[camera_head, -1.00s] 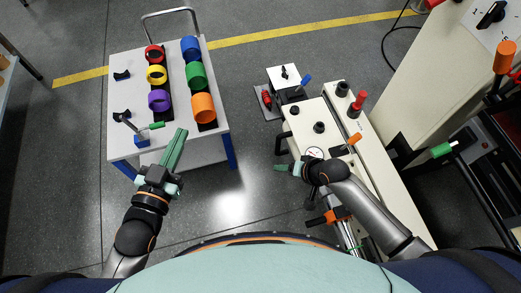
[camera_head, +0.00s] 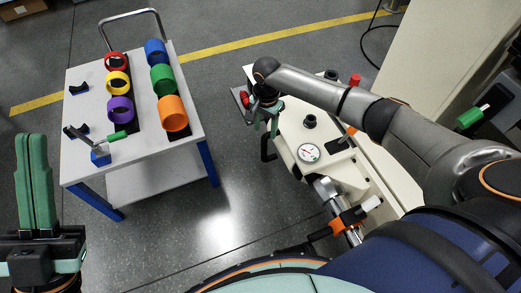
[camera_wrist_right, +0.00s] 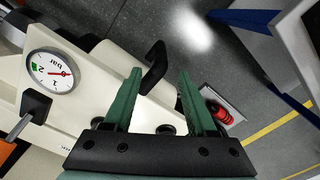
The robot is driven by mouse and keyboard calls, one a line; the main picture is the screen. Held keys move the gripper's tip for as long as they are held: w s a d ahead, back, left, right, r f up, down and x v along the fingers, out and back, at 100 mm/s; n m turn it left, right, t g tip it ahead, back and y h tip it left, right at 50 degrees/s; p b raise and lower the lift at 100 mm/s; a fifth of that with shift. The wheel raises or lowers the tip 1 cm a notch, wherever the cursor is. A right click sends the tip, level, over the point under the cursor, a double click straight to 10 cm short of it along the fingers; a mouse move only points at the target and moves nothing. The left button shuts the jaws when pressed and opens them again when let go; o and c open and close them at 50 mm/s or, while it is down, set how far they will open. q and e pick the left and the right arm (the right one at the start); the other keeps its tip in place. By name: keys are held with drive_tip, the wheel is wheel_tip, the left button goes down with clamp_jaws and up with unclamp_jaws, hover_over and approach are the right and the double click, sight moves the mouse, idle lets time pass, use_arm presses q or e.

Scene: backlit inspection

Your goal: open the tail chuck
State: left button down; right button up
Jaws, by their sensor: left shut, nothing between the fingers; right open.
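I cannot tell for certain which part is the tail chuck. A silver cylinder (camera_head: 328,192) with a black and orange clamp-like fitting (camera_head: 345,219) sits at the near end of the cream bench (camera_head: 285,135). My right gripper (camera_head: 265,130) is open and empty above the far left end of that bench. In the right wrist view its two green fingers (camera_wrist_right: 160,85) are spread apart, with a black bench handle (camera_wrist_right: 155,65) seen between them. My left gripper (camera_head: 35,140) is shut and empty at the far left, its green fingers together, well away from the bench.
A pressure gauge (camera_head: 309,153) is on the bench. A red knob (camera_head: 244,97) lies beside my right gripper. A white trolley (camera_head: 140,155) with several coloured rings stands at the left. Clear floor (camera_head: 230,200) separates trolley and bench.

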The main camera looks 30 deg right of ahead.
sight(263, 147)
wheel_tip(263, 147, down, 11)
drive_tip(key=b, duration=0.5)
drive_tip(key=shift+b, duration=0.35)
drive_tip(key=shift+c, duration=0.3)
drive_tip(key=shift+a+r, duration=0.1)
drive_tip(key=shift+r, duration=0.05)
clamp_jaws()
drive_tip(key=shift+w, duration=0.1)
drive_tip(key=shift+a, duration=0.15)
